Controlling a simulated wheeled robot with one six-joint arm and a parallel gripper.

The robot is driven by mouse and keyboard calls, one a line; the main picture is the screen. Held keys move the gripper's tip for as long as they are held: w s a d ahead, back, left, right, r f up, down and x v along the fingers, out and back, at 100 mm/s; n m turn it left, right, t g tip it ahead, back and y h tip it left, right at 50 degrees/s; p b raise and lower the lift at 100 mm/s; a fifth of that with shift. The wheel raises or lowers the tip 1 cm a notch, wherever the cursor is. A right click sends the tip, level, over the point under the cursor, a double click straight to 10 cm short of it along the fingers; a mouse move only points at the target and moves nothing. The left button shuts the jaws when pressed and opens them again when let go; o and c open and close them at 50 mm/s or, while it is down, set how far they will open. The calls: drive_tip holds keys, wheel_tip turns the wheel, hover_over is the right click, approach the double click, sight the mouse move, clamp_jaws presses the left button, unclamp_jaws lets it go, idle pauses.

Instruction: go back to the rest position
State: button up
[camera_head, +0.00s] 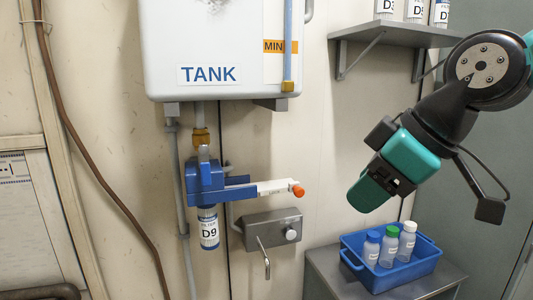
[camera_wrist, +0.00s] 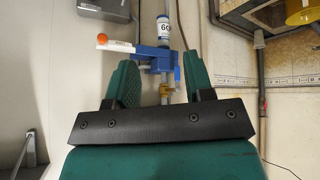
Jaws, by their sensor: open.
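My gripper (camera_head: 370,193) is at the right in the head view, in the air in front of the wall and above the blue crate. In the wrist view my gripper (camera_wrist: 160,75) has its two green fingers apart, with nothing held between them. Beyond the gap shows a blue filter head (camera_wrist: 152,52), upside down in this view.
A white tank (camera_head: 215,45) hangs on the wall. A white lever with an orange tip (camera_head: 297,191) sticks out right from the filter head. A grey tap box (camera_head: 268,229) is below. A blue crate (camera_head: 408,275) holds three bottles. A shelf (camera_head: 395,36) is at upper right.

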drive_tip(key=s+d+f+m+g+h, duration=0.1)
drive_tip(key=s+f+m+g, duration=0.3)
drive_tip(key=s+f, duration=0.7)
drive_tip(key=s, duration=0.2)
drive_tip(key=shift+s+f+g, duration=0.3)
drive_tip(key=shift+g, duration=0.1)
